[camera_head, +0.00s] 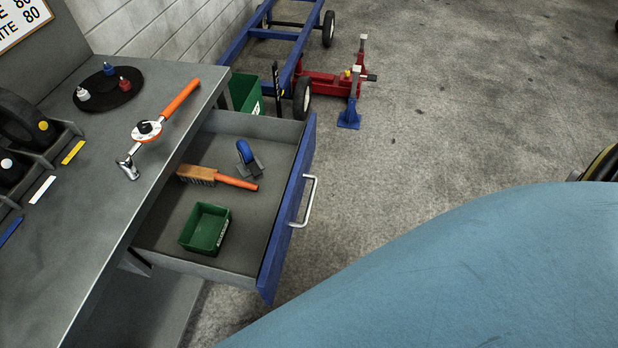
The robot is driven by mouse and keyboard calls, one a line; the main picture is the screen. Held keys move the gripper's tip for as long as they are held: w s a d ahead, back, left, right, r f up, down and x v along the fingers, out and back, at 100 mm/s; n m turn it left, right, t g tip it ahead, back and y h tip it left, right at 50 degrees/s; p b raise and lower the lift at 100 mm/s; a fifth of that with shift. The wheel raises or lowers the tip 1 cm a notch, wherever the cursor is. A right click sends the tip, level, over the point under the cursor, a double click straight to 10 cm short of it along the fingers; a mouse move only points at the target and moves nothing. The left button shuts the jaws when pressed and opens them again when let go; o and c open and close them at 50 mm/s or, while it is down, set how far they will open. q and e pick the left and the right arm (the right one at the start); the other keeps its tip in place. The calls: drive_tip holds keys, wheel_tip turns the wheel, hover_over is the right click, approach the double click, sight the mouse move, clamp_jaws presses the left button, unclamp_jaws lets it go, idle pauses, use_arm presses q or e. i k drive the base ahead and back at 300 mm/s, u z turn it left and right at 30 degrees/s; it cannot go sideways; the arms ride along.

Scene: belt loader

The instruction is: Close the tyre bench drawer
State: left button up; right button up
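The tyre bench drawer (245,137) stands pulled out from under the grey tyre bench (100,158), on the bench's right side. It has a blue front (292,205) with a metal bar handle (306,201). Inside lie a brush with an orange handle (237,183), a small green bin (206,228) and a blue-and-grey tool (248,157). Neither of my grippers shows in the head view, and nothing is touching the handle.
On the bench top lie an orange-handled torque wrench (165,113), a round black mat (108,90) with small bottles, and tyres at the left. A blue wheeled frame (274,45), a red jack (328,84) and a green bin (246,93) stand beyond. A large blue surface (480,270) fills the lower right.

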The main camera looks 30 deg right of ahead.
sight(251, 256)
drive_tip(key=z, duration=0.35)
drive_tip(key=k, duration=0.45)
drive_tip(key=z, duration=0.8)
drive_tip(key=i, duration=0.8)
drive_tip(key=z, duration=0.25)
drive_tip(key=k, duration=0.8)
drive_tip(key=u, duration=1.05)
